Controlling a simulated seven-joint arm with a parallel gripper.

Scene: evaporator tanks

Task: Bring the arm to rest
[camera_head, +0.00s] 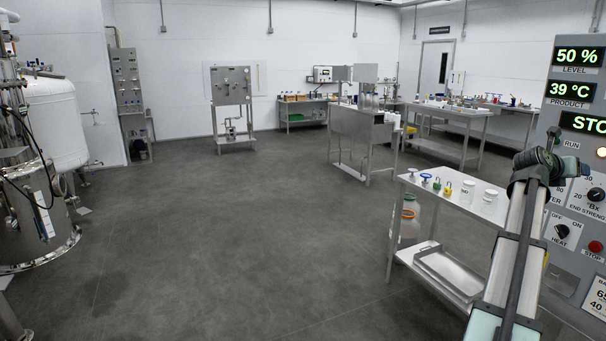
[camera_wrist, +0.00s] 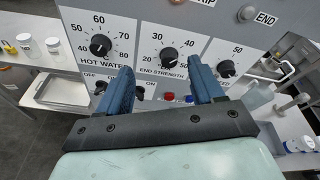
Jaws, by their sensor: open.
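My arm (camera_head: 515,250) rises at the right edge of the head view, in front of the control panel (camera_head: 585,140). My gripper (camera_wrist: 162,84) is open and empty in the wrist view, with its two blue fingers apart. It faces the panel, near the END STRENGTH knob (camera_wrist: 169,54) and the HOT WATER knob (camera_wrist: 101,45). I cannot tell whether a fingertip touches the panel. In the head view the fingers are hard to make out against the panel.
A steel side table (camera_head: 445,205) beside my arm holds white jars (camera_head: 490,197) and small coloured fittings, with a tray (camera_head: 447,272) on its lower shelf. The panel displays read 50 % and 39 °C. A steel tank (camera_head: 40,215) stands at left. The middle floor is clear.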

